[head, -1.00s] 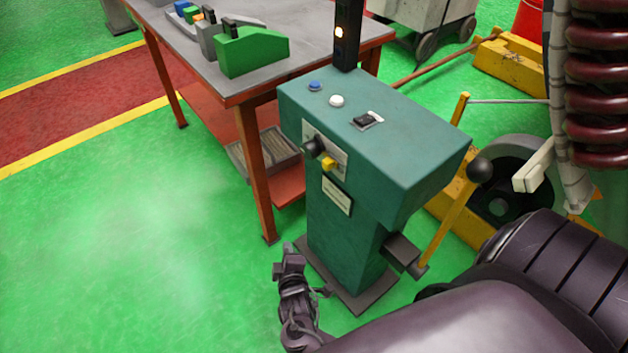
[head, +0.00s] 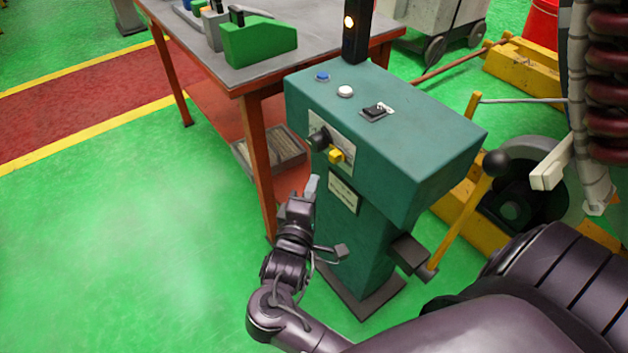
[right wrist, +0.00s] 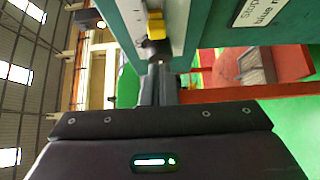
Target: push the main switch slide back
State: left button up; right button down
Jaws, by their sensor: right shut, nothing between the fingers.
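The green control pedestal (head: 385,140) stands at the middle of the head view. On its front plate (head: 345,145) are a yellow slide block (head: 336,156) and a black knob (head: 320,138) to its left. My right gripper (head: 312,186) is shut and empty, just below and left of the yellow block, in front of the pedestal. In the right wrist view the yellow block (right wrist: 156,25) is just beyond the shut fingertips (right wrist: 158,70); whether they touch it I cannot tell. My left gripper is not in view.
The pedestal top has a blue button (head: 322,77), a white button (head: 345,91) and a black switch (head: 376,111). A red-legged table (head: 258,75) with a green block (head: 258,42) stands behind left. A yellow lever (head: 462,215) is at right. The floor at left is clear.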

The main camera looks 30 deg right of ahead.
aim_at(330, 159)
jog(key=x, duration=0.7)
jog(key=shift+d+b, duration=0.1)
jog(key=shift+b, duration=0.2)
jog(key=shift+w+d+f, duration=0.1)
jog(key=shift+w+d, duration=0.2)
jog(key=shift+w, duration=0.05)
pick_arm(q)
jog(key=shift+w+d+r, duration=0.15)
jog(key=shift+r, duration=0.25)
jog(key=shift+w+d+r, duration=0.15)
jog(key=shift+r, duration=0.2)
pick_arm(e)
jog(key=shift+s, duration=0.1)
jog(key=p, duration=0.1)
jog(key=s+p, duration=0.1)
jog(key=p, duration=0.1)
jog(key=shift+s+d+r, duration=0.1)
jog(key=shift+s+r, duration=0.1)
jog(key=shift+s, duration=0.15)
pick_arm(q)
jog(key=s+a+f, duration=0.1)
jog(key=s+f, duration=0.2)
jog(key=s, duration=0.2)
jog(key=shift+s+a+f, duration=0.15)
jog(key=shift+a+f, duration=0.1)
pick_arm(e)
jog(key=shift+s+f, duration=0.15)
jog(key=shift+f, duration=0.05)
